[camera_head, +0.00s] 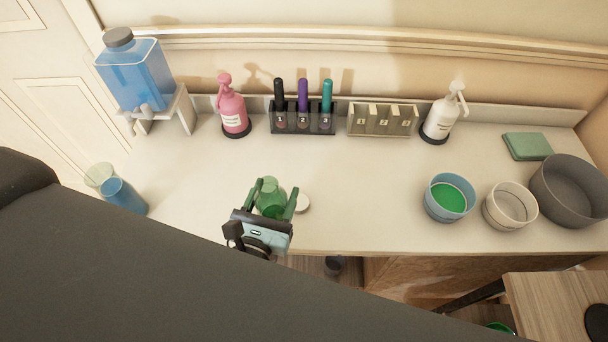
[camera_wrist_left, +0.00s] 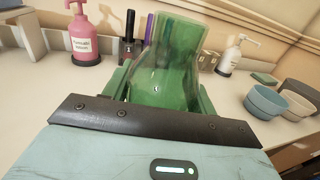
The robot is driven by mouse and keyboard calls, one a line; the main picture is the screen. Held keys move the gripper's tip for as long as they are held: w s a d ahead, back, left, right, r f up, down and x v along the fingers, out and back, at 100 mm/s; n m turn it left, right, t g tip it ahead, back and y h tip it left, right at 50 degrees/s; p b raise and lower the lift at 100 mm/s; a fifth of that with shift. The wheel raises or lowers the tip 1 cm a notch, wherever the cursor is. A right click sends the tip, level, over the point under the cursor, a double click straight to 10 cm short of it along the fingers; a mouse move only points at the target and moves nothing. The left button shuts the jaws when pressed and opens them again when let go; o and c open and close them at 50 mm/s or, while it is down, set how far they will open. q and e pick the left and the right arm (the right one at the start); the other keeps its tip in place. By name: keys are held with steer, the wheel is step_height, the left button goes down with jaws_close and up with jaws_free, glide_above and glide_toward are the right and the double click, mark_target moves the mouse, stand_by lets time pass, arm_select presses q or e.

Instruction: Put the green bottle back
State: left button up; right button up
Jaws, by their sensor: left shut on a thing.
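The green bottle (camera_head: 269,186) is a translucent flask with a narrow neck and wider body. My left gripper (camera_head: 272,200) is shut on it near the front edge of the counter, with a green finger on each side of the body. In the left wrist view the bottle (camera_wrist_left: 168,70) fills the space between the fingers, tilted slightly, its neck pointing away from the palm. I cannot tell whether its base touches the counter. A small white round piece (camera_head: 302,203) lies just right of the gripper. My right gripper is not in view.
A black rack (camera_head: 303,129) holds black, purple and teal bottles; a beige rack (camera_head: 382,120) stands beside it. Pink (camera_head: 234,108) and white (camera_head: 442,115) pump bottles flank them. A blue bowl (camera_head: 446,209) holding green stands right. A water dispenser (camera_head: 140,75) stands left. The middle counter is clear.

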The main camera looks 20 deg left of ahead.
arm_select(q)
steer(key=shift+w+d+f, duration=0.1)
steer(key=shift+d+f, duration=0.05)
steer(key=shift+f, duration=0.05)
steer(key=shift+w+r, duration=0.1)
steer(key=shift+w, duration=0.2)
steer(key=w+f, duration=0.1)
steer(key=w, duration=0.4)
steer(key=w+f, duration=0.2)
steer(key=w, duration=0.3)
steer(key=w+f+b, duration=0.1)
steer(key=w+f, duration=0.1)
steer(key=w, duration=0.3)
steer(key=shift+w+d+f, duration=0.1)
steer(key=shift+w+f, duration=0.05)
steer(key=shift+f, duration=0.1)
steer(key=shift+r, duration=0.2)
steer(key=shift+f, duration=0.25)
steer(key=o, duration=1)
steer(key=shift+o, duration=1.1)
steer(key=shift+r, duration=0.1)
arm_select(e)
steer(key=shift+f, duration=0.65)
